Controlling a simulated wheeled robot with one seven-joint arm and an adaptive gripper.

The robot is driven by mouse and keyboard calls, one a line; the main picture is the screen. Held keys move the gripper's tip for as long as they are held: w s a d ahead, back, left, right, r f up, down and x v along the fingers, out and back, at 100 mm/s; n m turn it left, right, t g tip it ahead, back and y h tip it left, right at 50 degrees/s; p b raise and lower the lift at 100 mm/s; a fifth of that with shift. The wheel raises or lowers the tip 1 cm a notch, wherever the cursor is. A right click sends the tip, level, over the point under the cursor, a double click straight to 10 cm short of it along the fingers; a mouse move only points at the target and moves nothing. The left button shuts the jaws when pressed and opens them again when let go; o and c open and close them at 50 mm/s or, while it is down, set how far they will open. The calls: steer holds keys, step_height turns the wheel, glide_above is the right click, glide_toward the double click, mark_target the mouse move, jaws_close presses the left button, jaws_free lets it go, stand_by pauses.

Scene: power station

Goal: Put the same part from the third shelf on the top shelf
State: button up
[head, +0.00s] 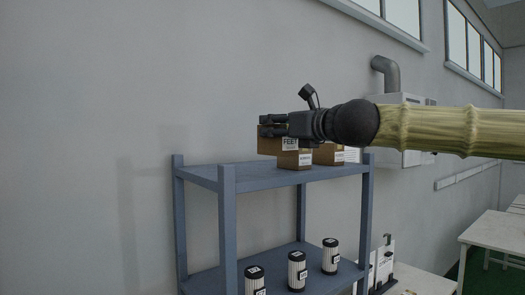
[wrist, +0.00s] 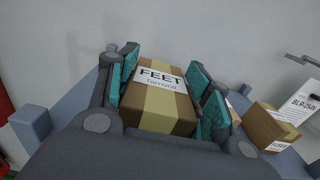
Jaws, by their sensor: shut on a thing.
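My gripper (head: 272,126) is shut on a brown cardboard box (head: 267,146) with a white label reading "FEET". In the wrist view the box (wrist: 158,98) sits between the teal finger pads, with a tan tape stripe along it. The box is over the top shelf (head: 235,177) of a blue-grey rack; it appears raised above the board, but I cannot tell the exact gap. Other cardboard boxes stand on that shelf, one partly below the gripper (head: 294,160) and one further right (head: 327,155).
The lower shelf (head: 215,281) carries several black-capped white cylinders, one near its right side (head: 330,257). In the wrist view another box (wrist: 263,127) stands to the right of the held one. The left part of the top shelf is bare. A grey wall stands behind.

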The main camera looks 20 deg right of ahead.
steer(key=shift+w+r, duration=0.2)
steer(key=shift+w, duration=0.05)
steer(key=w+f+p, duration=0.1)
steer(key=w, duration=0.3)
steer(key=w+f+p, duration=0.1)
steer(key=w+f, duration=0.1)
steer(key=w, duration=0.3)
steer(key=w+f+p, duration=0.2)
steer(key=w, duration=0.2)
steer(key=shift+w+a, duration=0.2)
steer(key=shift+w, duration=0.05)
steer(key=shift+a+f, duration=0.1)
steer(key=shift+f, duration=0.1)
steer(key=shift+s+f+b, duration=0.1)
steer(key=shift+f+b, duration=0.05)
steer(key=shift+b, duration=0.15)
steer(key=o, duration=1.3)
steer(key=shift+o, duration=0.2)
steer(key=shift+r, duration=0.2)
